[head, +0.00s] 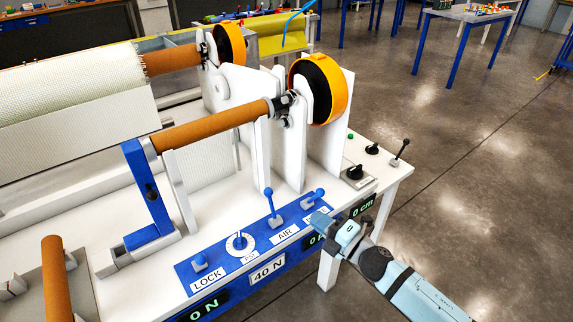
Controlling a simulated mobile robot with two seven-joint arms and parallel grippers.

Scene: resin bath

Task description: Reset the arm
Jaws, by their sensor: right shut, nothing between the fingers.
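My right arm comes in from the lower right, in light blue and black. Its gripper (318,219) is shut and empty, at the right end of the blue control panel (228,258). I cannot tell whether it touches the panel. It hides part of the panel's right label and of a display. Just behind it is a short blue lever (314,196), and left of that a taller blue lever (269,206) above the AIR label. My left gripper is not in view.
A white machine carries brown rollers (212,126), orange-rimmed wheels (333,92) and a blue bracket (146,190). A black-knobbed lever (401,152) stands at its right corner. The concrete floor (460,190) to the right is clear. Blue-legged tables (465,14) stand behind.

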